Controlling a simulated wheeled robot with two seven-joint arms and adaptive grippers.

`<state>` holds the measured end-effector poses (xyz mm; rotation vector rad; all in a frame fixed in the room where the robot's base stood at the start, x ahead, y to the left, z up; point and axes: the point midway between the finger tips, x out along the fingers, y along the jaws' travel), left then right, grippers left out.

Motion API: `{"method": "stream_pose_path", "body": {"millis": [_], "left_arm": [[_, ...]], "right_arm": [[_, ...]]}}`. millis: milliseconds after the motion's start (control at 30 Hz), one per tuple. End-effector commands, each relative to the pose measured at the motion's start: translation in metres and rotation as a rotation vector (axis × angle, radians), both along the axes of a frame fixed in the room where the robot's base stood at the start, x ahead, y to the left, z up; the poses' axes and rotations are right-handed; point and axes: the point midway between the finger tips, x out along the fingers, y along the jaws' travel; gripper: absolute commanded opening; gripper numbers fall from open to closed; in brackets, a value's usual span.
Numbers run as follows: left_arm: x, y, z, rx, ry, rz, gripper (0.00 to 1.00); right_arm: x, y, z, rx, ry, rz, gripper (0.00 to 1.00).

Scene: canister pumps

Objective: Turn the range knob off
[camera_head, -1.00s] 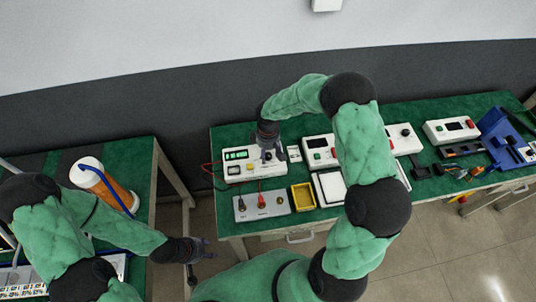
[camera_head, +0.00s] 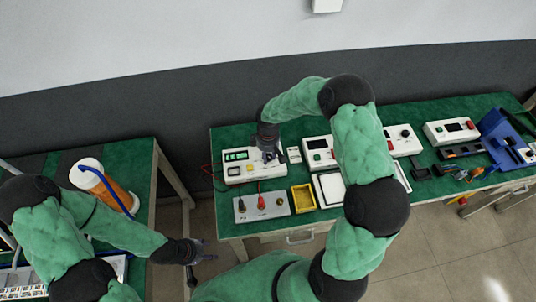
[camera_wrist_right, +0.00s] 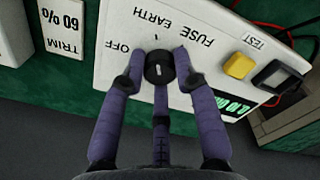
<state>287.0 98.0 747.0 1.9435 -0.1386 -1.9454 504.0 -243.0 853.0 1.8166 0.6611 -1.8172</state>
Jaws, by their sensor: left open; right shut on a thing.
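The range knob (camera_wrist_right: 158,68) is a black round dial with a short white line, on the face of a white tester box (camera_wrist_right: 215,70). The labels OFF, EARTH and FUSE are printed around it, upside down in the right wrist view. The white line runs nearly straight up and down in that view; I cannot tell its exact setting. My right gripper (camera_wrist_right: 160,60) is shut on the knob, its purple fingers around it. In the head view the tester (camera_head: 238,172) is partly hidden by this gripper (camera_head: 270,155). My left gripper (camera_head: 209,250) is open and empty beyond the left bench.
Yellow and black buttons sit beside the knob, with red and black leads (camera_head: 209,172) at the box's left. A grey socket plate (camera_head: 262,207) and a yellow tray (camera_head: 303,198) lie in front. A small TRIM box (camera_wrist_right: 66,28) stands close by.

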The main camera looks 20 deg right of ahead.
Motion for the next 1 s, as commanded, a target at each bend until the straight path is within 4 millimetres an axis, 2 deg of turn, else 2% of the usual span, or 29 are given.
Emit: {"method": "stream_pose_path", "body": {"millis": [267,1000], "left_arm": [[0.0,0.0,0.009,0.0,0.0,0.0,0.49],[0.0,0.0,0.043,0.0,0.0,0.0,0.49]], "right_arm": [[0.0,0.0,0.001,0.0,0.0,0.159,0.0],[0.0,0.0,0.002,0.0,0.0,0.818,0.0]]}}
